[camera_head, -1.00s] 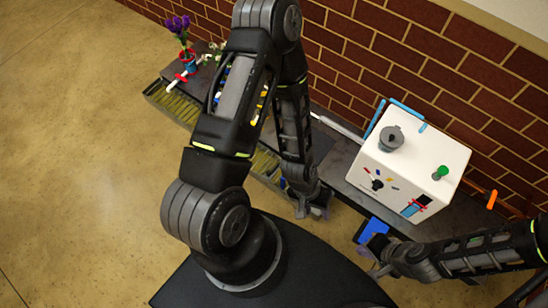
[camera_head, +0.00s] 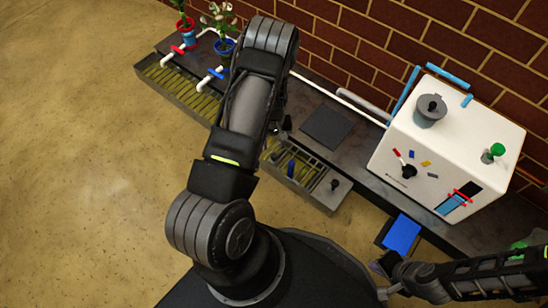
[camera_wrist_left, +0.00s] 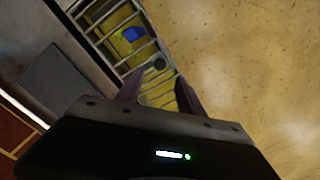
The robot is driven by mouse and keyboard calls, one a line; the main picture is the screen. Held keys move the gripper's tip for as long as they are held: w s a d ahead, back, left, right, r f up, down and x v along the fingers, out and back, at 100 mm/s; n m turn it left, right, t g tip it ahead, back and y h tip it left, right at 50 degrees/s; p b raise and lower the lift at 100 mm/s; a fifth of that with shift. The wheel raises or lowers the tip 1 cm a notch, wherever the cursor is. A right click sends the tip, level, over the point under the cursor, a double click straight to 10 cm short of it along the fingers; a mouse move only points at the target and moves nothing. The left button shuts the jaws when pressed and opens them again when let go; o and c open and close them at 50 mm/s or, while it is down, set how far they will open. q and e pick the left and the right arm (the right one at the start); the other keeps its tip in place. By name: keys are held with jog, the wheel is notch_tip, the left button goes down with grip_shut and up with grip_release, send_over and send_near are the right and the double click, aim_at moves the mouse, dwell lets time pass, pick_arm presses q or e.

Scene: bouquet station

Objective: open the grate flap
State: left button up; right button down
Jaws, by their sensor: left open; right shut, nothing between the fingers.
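The grate flap (camera_head: 305,172) is a frame of grey bars over the yellowish trough along the bench's front. A dark round knob (camera_wrist_left: 159,65) shows on the bars in the left wrist view. A blue piece (camera_wrist_left: 133,34) lies under or between the bars. My left gripper (camera_wrist_left: 156,88) is open; its two fingers point toward the grate, with the knob just ahead of the gap and apart from them. In the head view this gripper is mostly hidden by my left arm. My right gripper (camera_head: 384,271) is shut and empty near the blue pad, away from the grate.
A white box machine (camera_head: 420,155) with a grey lidded cup (camera_head: 430,110) stands right of the grate. A dark square plate (camera_head: 327,127) lies on the bench. A blue pad (camera_head: 401,234) is in front. Potted flowers (camera_head: 223,45) stand far left. The floor is clear.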

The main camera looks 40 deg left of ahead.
aim_at(274, 156)
pick_arm(q)
notch_tip(274, 156, down, 8)
jog(key=b, duration=0.3)
jog(key=shift+r, duration=0.1)
dwell(0.4)
grip_shut()
dwell(1.3)
